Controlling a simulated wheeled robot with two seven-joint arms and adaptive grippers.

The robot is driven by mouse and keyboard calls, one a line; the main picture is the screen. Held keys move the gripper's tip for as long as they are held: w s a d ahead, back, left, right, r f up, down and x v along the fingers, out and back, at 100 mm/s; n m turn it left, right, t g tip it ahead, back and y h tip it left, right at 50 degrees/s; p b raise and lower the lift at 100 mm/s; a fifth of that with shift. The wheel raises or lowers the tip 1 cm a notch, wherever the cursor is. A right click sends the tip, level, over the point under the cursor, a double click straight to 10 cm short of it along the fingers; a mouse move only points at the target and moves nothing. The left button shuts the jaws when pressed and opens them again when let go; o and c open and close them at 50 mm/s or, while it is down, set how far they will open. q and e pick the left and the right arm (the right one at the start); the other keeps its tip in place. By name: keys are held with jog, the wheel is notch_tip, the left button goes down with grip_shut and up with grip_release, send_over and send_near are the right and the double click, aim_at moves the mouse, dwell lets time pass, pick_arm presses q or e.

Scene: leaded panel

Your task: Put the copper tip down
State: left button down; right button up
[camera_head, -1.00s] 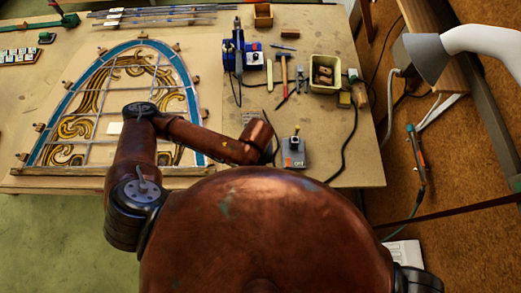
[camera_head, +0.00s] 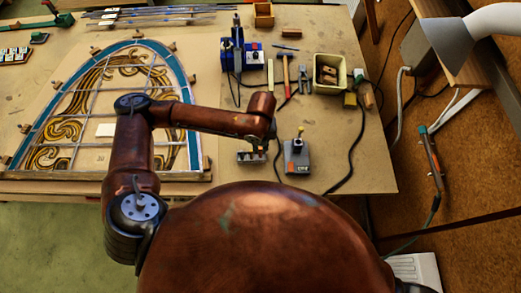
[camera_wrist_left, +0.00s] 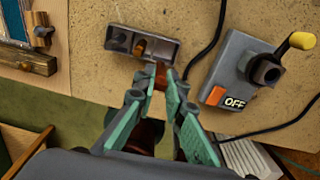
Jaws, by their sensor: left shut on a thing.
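My left gripper (camera_wrist_left: 161,84) is shut on the copper tip (camera_wrist_left: 161,74), a small copper-coloured piece that shows between the green fingertips in the left wrist view. The gripper is at the near edge of a small grey slotted block (camera_wrist_left: 116,40) on the table. Another brown piece (camera_wrist_left: 140,47) shows in the block's middle. I cannot tell whether the held tip touches the block. In the head view my left gripper (camera_head: 266,146) is small and partly hidden by my arm, just right of the grey block (camera_head: 248,158). My right gripper is not in view.
A grey switch box (camera_head: 296,157) marked OFF stands right of the block, with a black cable (camera_head: 352,160) beside it. The leaded panel (camera_head: 190,92) lies to the left. Pliers, a hammer and a cream bin (camera_head: 341,85) lie farther back.

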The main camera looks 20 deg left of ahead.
aim_at(261, 150)
pick_arm(q)
jog(key=shift+w+f, duration=0.25)
jog(key=shift+f, duration=0.55)
jog(key=shift+w+f, duration=0.2)
jog(key=shift+f, duration=0.6)
jog(key=shift+w+f, duration=0.25)
jog(key=shift+f, duration=0.55)
jog(key=shift+f, duration=0.15)
jog(key=c, duration=2.3)
grip_release()
jog(key=shift+o, duration=0.2)
notch_tip(261, 150, up, 12)
jog(key=shift+r, duration=0.2)
jog(key=shift+f, duration=0.1)
